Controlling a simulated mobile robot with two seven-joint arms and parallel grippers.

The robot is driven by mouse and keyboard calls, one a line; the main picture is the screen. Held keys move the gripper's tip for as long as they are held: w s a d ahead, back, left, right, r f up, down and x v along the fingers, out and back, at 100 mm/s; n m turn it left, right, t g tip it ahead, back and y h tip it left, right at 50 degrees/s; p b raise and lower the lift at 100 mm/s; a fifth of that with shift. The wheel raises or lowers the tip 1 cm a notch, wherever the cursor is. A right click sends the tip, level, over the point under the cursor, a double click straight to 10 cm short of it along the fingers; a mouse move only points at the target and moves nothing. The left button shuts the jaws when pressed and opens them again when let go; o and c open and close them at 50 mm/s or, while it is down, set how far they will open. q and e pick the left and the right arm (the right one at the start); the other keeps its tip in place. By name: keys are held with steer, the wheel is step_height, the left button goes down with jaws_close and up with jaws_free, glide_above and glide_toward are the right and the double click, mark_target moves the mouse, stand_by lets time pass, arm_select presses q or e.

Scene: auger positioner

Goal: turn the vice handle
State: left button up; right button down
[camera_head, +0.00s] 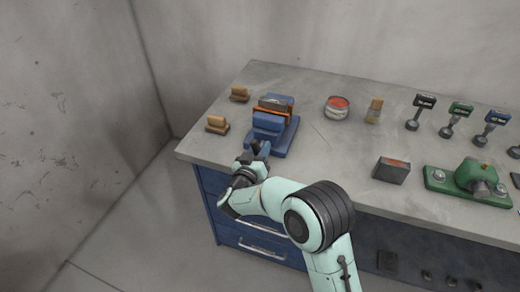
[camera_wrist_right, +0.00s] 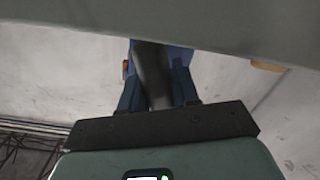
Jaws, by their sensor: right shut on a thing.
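The blue vice (camera_head: 283,128) stands near the left front corner of the workbench, with an orange-brown strip across its jaws. My right gripper (camera_head: 259,150) is at the vice's front end, just by the bench's front edge. In the right wrist view, a dark grey bar, the vice handle (camera_wrist_right: 153,75), runs between the two blue fingers of my right gripper (camera_wrist_right: 156,90), which is shut on it. In the head view the handle is mostly hidden by the gripper. My left gripper is in neither view.
Two small wood-coloured brushes or blocks (camera_head: 217,124) lie left of the vice. A round tin (camera_head: 338,107), a dark box (camera_head: 392,170), a green vice-like tool (camera_head: 470,180) and several upright tools stand to the right on the grey workbench (camera_head: 330,165). Blue drawers (camera_head: 262,240) are below.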

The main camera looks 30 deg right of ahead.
steer(key=c, duration=0.9)
jaws_free()
steer(key=shift+a, duration=0.1)
steer(key=v, duration=1.3)
steer(key=shift+s+a, duration=0.1)
steer(key=shift+s, duration=0.05)
